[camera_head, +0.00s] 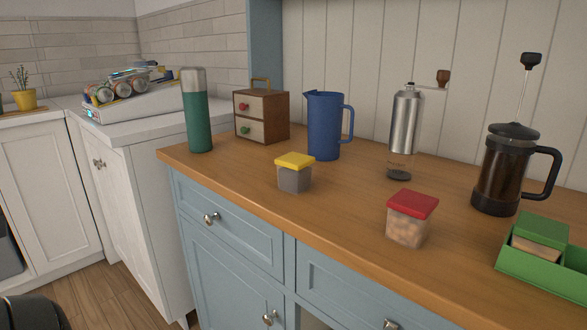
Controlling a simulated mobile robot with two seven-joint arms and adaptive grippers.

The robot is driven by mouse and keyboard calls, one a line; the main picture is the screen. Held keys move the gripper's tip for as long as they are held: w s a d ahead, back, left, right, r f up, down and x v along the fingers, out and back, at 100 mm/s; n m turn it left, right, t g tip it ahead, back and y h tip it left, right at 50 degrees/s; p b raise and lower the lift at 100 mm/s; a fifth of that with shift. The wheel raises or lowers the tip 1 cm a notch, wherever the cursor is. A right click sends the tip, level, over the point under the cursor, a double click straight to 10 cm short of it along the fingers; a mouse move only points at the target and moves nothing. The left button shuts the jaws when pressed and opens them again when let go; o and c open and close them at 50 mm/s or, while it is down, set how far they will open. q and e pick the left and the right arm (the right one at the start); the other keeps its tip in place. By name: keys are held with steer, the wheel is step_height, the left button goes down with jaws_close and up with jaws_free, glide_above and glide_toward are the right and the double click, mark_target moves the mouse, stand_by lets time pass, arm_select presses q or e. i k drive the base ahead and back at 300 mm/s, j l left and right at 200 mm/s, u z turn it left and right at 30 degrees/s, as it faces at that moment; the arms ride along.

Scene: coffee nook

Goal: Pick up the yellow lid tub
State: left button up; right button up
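A green bottle (198,122), a small drawer box (262,114) and a blue pitcher (323,127) stand behind the tub. The wooden counter (345,205) is clear between the two tubs.

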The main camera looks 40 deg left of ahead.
mark_target(295, 170)
steer(key=j+u, duration=0.3)
steer(key=u, duration=0.15)
steer(key=j+u, duration=0.45)
steer(key=i+l, duration=0.05)
steer(key=l, duration=0.1)
